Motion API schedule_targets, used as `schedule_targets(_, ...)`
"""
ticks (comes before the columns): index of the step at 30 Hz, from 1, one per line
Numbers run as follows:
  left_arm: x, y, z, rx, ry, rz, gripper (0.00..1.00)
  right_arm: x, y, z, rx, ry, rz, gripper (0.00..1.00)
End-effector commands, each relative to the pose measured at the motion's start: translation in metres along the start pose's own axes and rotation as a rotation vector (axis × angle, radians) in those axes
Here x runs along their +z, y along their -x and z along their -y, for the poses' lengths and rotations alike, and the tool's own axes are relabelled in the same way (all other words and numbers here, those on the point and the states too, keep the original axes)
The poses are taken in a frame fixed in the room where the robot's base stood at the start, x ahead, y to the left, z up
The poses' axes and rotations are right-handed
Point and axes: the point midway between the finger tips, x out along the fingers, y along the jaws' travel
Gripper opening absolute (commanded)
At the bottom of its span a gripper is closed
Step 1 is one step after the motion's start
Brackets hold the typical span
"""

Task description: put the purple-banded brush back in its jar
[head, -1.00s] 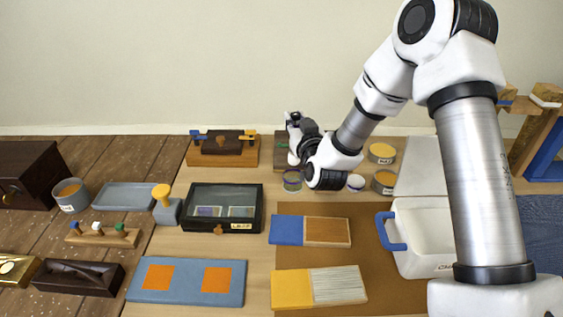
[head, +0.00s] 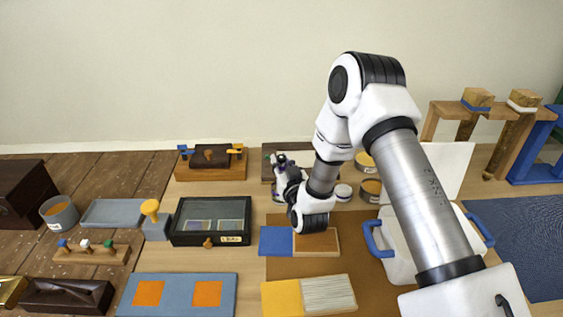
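My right gripper (head: 279,163) is at the back of the table, at the dark wooden board (head: 267,149). Its fingers are small and partly hidden by my own wrist, so I cannot tell if they are open or hold anything. I cannot make out the purple-banded brush. A small pale-topped pot (head: 343,192) stands right of my wrist. My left gripper is not in view.
A white tub with blue handles (head: 391,265) lies under my arm. Blue-and-wood (head: 276,240) and yellow-and-striped (head: 282,297) blocks lie in front. A glass-lidded case (head: 183,237) stands to the left.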

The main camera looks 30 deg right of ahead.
Motion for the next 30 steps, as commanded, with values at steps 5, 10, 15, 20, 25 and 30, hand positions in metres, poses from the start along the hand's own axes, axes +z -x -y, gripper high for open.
schedule_targets(5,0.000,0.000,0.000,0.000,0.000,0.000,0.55,0.000,0.000,0.000,0.000,0.000,0.001,0.48)
schedule_targets(10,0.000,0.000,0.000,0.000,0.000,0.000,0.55,0.000,0.000,0.000,0.000,0.000,0.001,0.48)
schedule_targets(15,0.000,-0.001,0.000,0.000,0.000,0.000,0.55,-0.001,0.010,0.000,0.000,-0.001,0.004,0.48)
schedule_targets(20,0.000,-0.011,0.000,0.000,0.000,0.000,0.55,0.001,0.047,0.000,-0.001,0.000,0.005,0.48)
schedule_targets(25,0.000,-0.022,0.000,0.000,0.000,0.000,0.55,0.001,0.091,0.000,-0.001,0.000,0.005,0.48)
schedule_targets(30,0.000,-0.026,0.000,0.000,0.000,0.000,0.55,-0.001,0.116,0.000,-0.001,0.000,0.002,0.48)
